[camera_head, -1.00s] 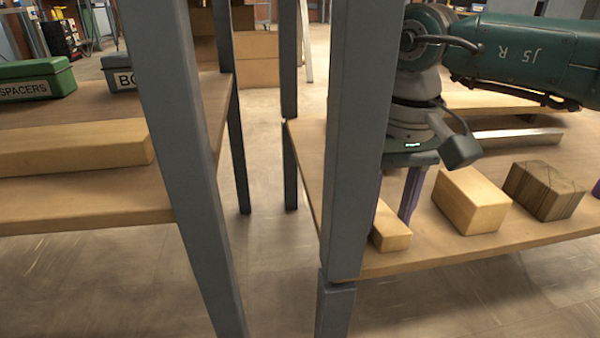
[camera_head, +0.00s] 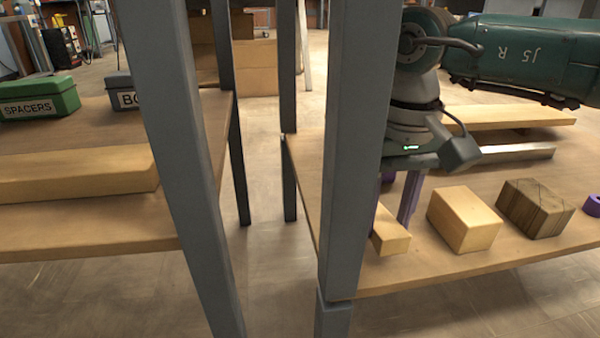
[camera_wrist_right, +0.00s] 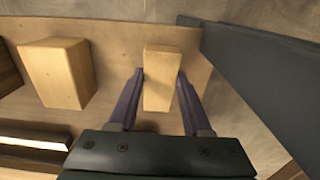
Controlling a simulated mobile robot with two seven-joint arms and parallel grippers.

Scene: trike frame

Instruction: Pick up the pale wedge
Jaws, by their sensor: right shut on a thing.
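The pale wedge (camera_head: 393,237) is a small light-wood block above the near edge of the right-hand bench, partly hidden by a grey post. My right gripper (camera_head: 389,218) points down with its purple fingers on either side of it and is shut on it. In the right wrist view the wedge (camera_wrist_right: 161,80) sits between the two fingertips. It looks slightly raised from the bench top, though the gap under it is hard to see. My left gripper is not in view.
Grey posts (camera_head: 350,150) stand close in front of my right gripper. A larger pale block (camera_head: 465,220), a dark striped wood block (camera_head: 536,208) and a purple ring (camera_head: 593,205) lie to the right on the bench (camera_head: 420,275). A green SPACERS box (camera_head: 40,98) stands on the left bench.

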